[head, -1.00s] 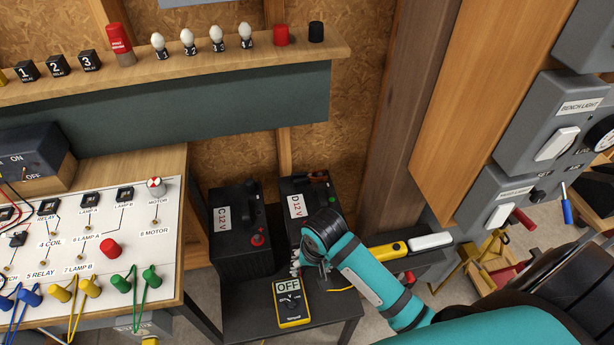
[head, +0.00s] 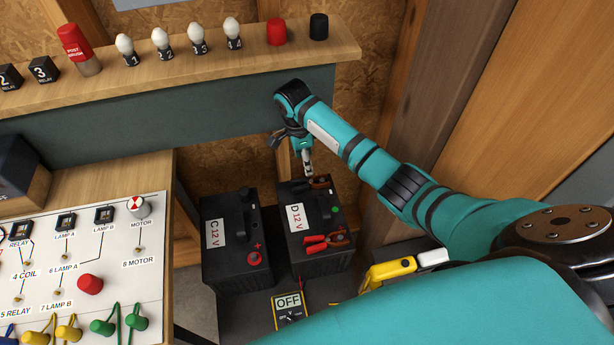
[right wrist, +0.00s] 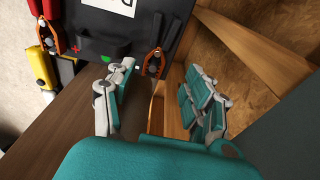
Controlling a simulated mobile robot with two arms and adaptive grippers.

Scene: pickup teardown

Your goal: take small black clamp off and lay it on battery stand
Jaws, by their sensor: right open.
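Battery D (head: 312,215) stands beside battery C (head: 232,235) on the dark battery stand (head: 235,312). The small black clamp (head: 319,183) with copper-coloured jaws is at the rear of battery D's top, partly hidden in the head view. In the right wrist view, the black clamp (right wrist: 155,57) is at the battery's edge, just beyond my fingers. My right gripper (head: 306,165) is above and close to it; its fingers (right wrist: 158,92) are open, with nothing between them. A red-handled clamp (head: 325,240) is at battery D's front. My left gripper is not in view.
A yellow meter marked OFF (head: 289,308) lies on the stand in front of battery D. A yellow object (head: 390,270) lies to the right. The shelf (head: 200,75) with lamps and the wiring board (head: 85,265) flank the space above and left.

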